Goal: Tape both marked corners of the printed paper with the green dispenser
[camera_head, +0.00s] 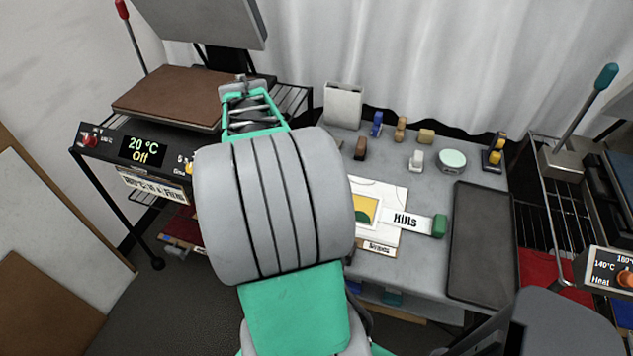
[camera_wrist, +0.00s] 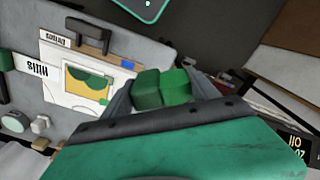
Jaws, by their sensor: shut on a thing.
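In the wrist view my gripper (camera_wrist: 163,88) is shut on a green block-like thing, which looks like the green dispenser (camera_wrist: 176,84). It shows a darker and a brighter green part and is held beside the paper in that view. The printed paper (camera_wrist: 70,97) is white with a yellow and green picture and lies on the grey table. A small green patch (camera_wrist: 104,101) shows at the picture's edge. In the head view the paper (camera_head: 394,195) is partly hidden by my arm. I cannot make out the fingertips or the held thing there.
A "Hills" label (camera_head: 404,219) with a green block (camera_head: 439,226) lies by the paper. A dark tray (camera_head: 480,245) fills the table's right. Small blocks and a round green-topped tin (camera_head: 452,159) stand at the back. A heat press (camera_head: 140,152) stands left, another (camera_head: 610,270) right.

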